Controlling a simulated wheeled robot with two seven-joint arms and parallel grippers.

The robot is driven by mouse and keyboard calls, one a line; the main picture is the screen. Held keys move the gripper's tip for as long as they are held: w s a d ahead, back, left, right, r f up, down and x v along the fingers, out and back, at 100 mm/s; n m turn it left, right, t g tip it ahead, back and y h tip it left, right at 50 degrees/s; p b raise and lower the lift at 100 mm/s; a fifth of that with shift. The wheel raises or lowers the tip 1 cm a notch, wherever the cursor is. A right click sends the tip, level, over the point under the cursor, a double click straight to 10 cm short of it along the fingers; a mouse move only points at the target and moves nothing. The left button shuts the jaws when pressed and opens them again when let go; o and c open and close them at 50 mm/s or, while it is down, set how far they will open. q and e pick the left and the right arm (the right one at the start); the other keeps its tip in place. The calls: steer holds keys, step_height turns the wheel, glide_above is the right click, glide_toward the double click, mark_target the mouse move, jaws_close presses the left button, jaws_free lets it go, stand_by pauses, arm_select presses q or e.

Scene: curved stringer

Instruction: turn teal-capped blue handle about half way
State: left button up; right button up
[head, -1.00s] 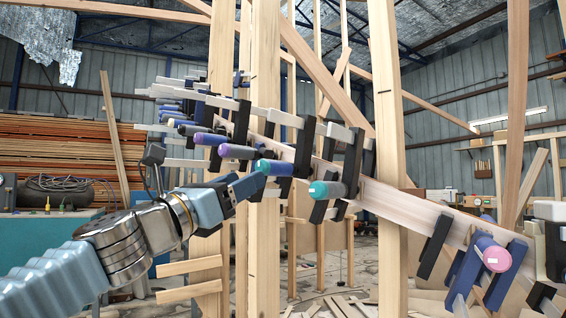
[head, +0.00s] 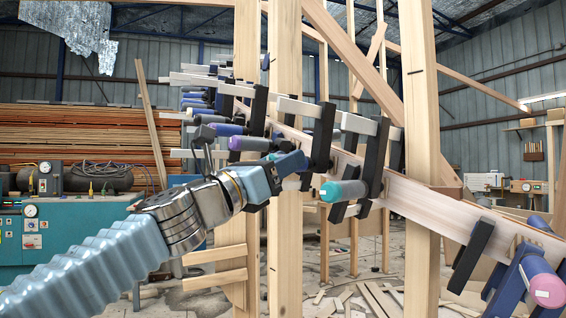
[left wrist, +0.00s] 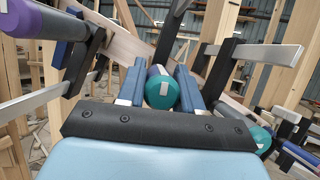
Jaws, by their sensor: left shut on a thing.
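The teal-capped blue handle (left wrist: 162,90) stands end-on between my left gripper's blue fingers in the left wrist view, its teal cap towards the camera and a pale mark on its side. My left gripper (head: 298,166) is shut on this handle. In the head view the gripper hides most or all of it. A second teal-capped handle (head: 344,191), with a greyer body, sits to the right on the neighbouring clamp, apart from the gripper; it also shows at the right of the left wrist view (left wrist: 260,138). My right gripper is not in view.
Clamps line a curved wooden stringer (head: 430,205). A purple-capped handle (head: 248,143) is left of the gripper; a pink-capped one (head: 547,291) is at lower right. Upright posts (head: 285,240) stand close to the gripper. A teal bench (head: 60,240) is at left.

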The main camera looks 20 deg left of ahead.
arm_select(q)
steer(key=shift+c, duration=0.4)
steer(key=shift+n+y, duration=0.4)
steer(key=shift+n, duration=0.2)
steer(key=n+t+y+p, duration=0.1)
steer(key=n+y, duration=0.1)
steer(key=n, duration=0.2)
steer(key=shift+r, duration=0.1)
steer(key=shift+n+y+p, duration=0.45)
steer(key=shift+n+y, duration=0.85)
steer(key=shift+n, duration=1.3)
steer(key=n+y, duration=0.1)
steer(key=n, duration=0.2)
steer(key=n+y, duration=0.1)
steer(key=n, duration=0.2)
steer(key=shift+n+g+y, duration=0.3)
steer(key=shift+y, duration=0.1)
steer(key=n, duration=0.1)
steer(key=n+g, duration=0.1)
steer(key=n, duration=0.1)
steer(key=n+y, duration=0.1)
steer(key=n, duration=0.1)
steer(key=shift+f+g, duration=0.25)
steer(key=shift+g, duration=0.05)
steer(key=shift+w+a+n, duration=0.1)
steer(key=shift+n, duration=0.2)
